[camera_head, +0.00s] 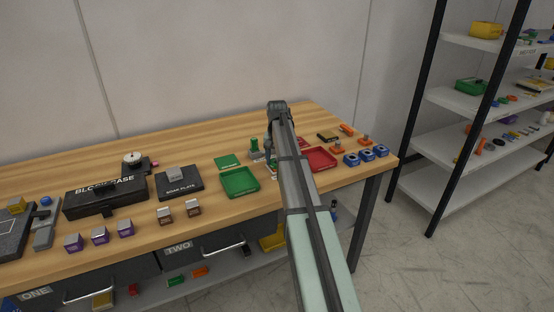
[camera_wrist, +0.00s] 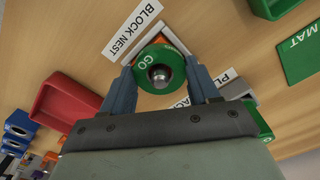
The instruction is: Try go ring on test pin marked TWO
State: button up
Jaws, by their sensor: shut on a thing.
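In the wrist view, a green ring (camera_wrist: 142,75) lettered GO sits between the two fingers of my gripper (camera_wrist: 161,76), which is shut on it. A silver rounded pin tip (camera_wrist: 160,75) shows in the ring's hole, so the ring is around or directly over the pin. How far down it sits cannot be told. Orange and white parts show just beyond the ring. No TWO marking is readable on the pin. In the head view, my arm covers most of the gripper and hides the ring and pin.
A label BLOCK NEST (camera_wrist: 132,29) lies beside the ring. A red tray (camera_head: 320,159), a green tray (camera_head: 240,181) and a green mat (camera_head: 228,160) are nearby. A green-topped upright piece (camera_head: 254,145) stands left of my arm. Blue blocks (camera_head: 367,156) sit near the right edge.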

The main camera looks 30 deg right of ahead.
jog(key=shift+r, duration=0.1)
dwell(0.3)
jog(key=shift+r, duration=3.35)
